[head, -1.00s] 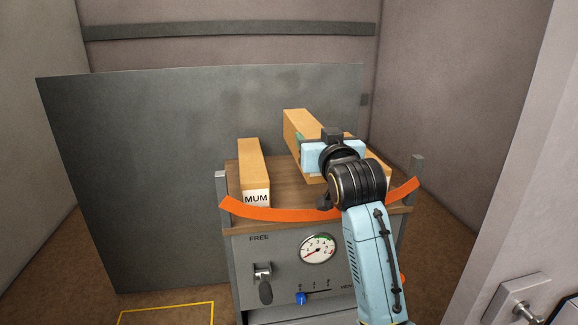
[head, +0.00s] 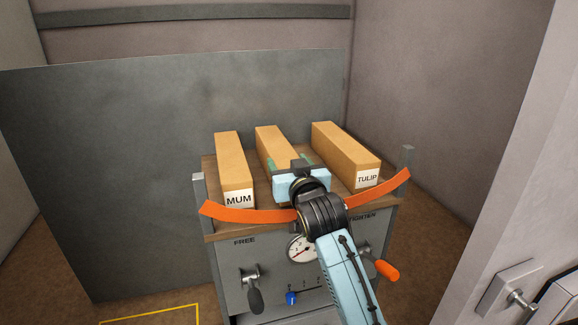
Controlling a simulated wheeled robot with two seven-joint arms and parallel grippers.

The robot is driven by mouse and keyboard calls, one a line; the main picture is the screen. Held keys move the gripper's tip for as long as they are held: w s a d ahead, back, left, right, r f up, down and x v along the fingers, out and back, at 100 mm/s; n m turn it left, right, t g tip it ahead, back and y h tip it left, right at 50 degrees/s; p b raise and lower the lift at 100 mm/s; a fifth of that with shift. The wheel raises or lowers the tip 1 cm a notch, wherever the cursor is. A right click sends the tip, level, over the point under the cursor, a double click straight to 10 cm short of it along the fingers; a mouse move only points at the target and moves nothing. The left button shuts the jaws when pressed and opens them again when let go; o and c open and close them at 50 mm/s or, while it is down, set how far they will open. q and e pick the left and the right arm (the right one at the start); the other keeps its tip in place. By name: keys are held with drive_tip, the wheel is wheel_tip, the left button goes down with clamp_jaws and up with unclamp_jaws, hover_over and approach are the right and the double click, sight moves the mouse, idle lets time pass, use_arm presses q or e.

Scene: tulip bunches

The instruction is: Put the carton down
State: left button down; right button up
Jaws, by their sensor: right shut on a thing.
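My right gripper (head: 288,163) is shut on the middle carton (head: 275,142), a long tan box, with a green-tipped finger at each side. The carton lies lengthwise between two others, at or just above the wooden top (head: 258,192); I cannot tell whether it touches. Its near end is hidden behind my gripper. The carton labelled MUM (head: 233,165) lies to its left and the carton labelled TULIP (head: 342,151) to its right, both apart from it. My left gripper is not in view.
An orange strap (head: 250,215) sags across the front edge between grey posts (head: 198,190). Below are a dial (head: 301,248), a lever (head: 252,285), a blue knob (head: 291,298) and an orange handle (head: 387,270). A dark panel (head: 100,170) stands behind and left.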

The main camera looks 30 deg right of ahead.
drive_tip(key=shift+f, duration=0.1)
drive_tip(key=shift+f, duration=0.15)
drive_tip(key=o, duration=1.4)
